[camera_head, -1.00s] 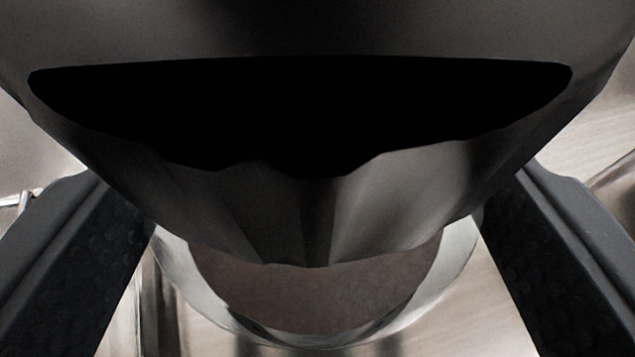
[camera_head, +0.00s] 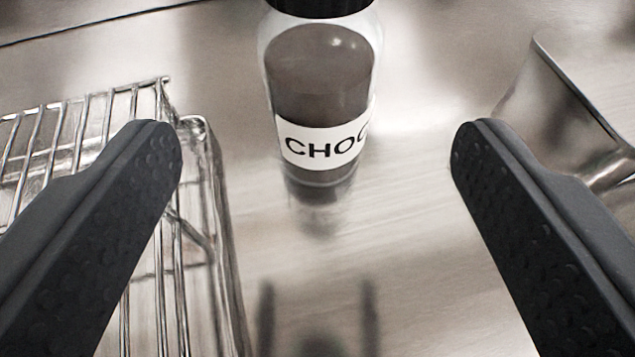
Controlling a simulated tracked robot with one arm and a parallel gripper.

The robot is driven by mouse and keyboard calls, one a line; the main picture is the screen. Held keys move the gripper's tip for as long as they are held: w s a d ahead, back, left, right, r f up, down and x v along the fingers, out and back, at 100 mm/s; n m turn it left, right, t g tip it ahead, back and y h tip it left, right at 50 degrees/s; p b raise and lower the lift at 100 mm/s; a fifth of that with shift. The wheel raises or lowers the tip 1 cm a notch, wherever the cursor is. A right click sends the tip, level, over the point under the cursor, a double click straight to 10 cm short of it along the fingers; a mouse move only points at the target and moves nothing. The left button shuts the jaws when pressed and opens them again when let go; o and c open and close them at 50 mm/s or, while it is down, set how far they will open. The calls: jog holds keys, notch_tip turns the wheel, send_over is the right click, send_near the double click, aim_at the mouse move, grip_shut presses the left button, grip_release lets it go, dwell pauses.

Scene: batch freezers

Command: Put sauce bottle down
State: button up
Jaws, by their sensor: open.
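The sauce bottle (camera_head: 318,85) is clear with brown sauce inside, a black cap cut off by the top edge, and a white label reading "CHOC". It stands upright on the shiny steel surface (camera_head: 400,260), with its reflection below it. My gripper (camera_head: 317,145) is open and empty. Its two dark textured fingers are wide apart, one on each side of the picture. The bottle is beyond the fingertips, between them in the picture, and neither finger touches it.
A wire rack (camera_head: 75,125) over a metal tray lies at the left, partly behind the left finger. A bent metal piece (camera_head: 565,110) stands at the right near the right finger. The steel between the bottle and me is clear.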

jog(key=shift+b+v, duration=1)
jog(key=shift+b, duration=0.4)
notch_tip(320, 180, up, 14)
jog(key=w+t+y, duration=0.1)
jog(key=w, duration=0.1)
jog(key=s+r, duration=0.4)
jog(key=r, duration=0.5)
jog(key=s+r, duration=0.5)
jog(key=r, duration=0.5)
jog(key=s+r, duration=0.5)
jog(key=r, duration=0.5)
jog(key=shift+s+a+n+t, duration=0.2)
jog(key=shift+s+n+t, duration=0.1)
jog(key=shift+n, duration=0.1)
jog(key=shift+w, duration=0.2)
